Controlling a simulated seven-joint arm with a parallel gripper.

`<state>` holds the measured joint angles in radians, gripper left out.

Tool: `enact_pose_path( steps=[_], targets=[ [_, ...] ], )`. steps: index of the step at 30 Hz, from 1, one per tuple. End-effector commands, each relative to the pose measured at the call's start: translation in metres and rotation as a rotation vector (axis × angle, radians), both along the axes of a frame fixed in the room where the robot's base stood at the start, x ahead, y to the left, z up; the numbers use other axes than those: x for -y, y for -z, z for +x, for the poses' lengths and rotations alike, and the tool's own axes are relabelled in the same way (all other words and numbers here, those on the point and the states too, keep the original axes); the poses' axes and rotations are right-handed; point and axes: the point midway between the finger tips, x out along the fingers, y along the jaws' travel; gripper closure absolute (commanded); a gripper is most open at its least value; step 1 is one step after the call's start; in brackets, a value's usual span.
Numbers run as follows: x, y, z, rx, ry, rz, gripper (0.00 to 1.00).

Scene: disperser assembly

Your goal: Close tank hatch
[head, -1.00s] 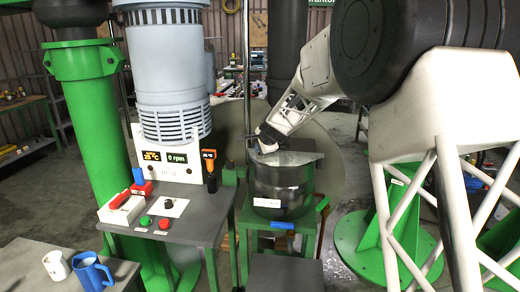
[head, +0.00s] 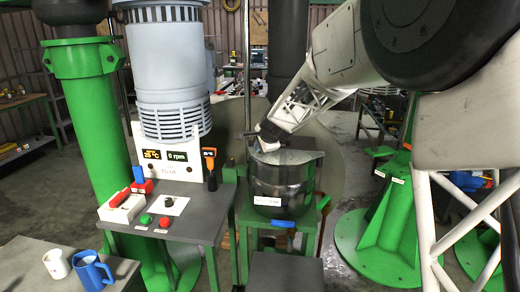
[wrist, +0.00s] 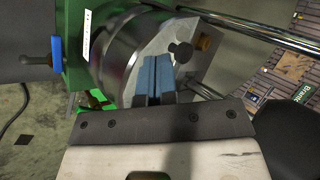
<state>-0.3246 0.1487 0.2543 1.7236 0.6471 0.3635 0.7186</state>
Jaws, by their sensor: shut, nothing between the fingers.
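The tank (head: 279,190) is a shiny metal vessel with a white label, standing upright on a green stand. Its light grey hatch (head: 296,157) lies roughly flat across the top; I cannot tell whether it is fully seated. In the wrist view, the tank wall (wrist: 112,52) is at upper left, and the pale hatch plate (wrist: 200,48) with a black knob (wrist: 181,50) is beyond my fingers. My gripper (head: 264,147) is at the upper left rim of the tank. It is shut and empty, its blue-grey fingertips (wrist: 157,72) over the hatch area; contact is unclear.
A control table (head: 190,228) with buttons stands left of the tank, below the disperser motor (head: 168,75). A blue handle (head: 283,224) sticks out below the tank. A metal pole (head: 246,75) rises behind it. Two mugs stand at lower left.

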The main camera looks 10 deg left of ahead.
Motion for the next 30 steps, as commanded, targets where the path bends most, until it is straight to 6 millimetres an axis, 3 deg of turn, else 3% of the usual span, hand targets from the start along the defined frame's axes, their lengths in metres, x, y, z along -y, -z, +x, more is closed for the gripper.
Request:
enact_pose_path(
  steps=[15, 30],
  targets=[
    [0.006, -0.046, -0.041, 0.001, -0.001, 0.000, 1.00],
    [0.007, -0.051, -0.046, 0.000, 0.001, 0.001, 1.00]
  ],
)
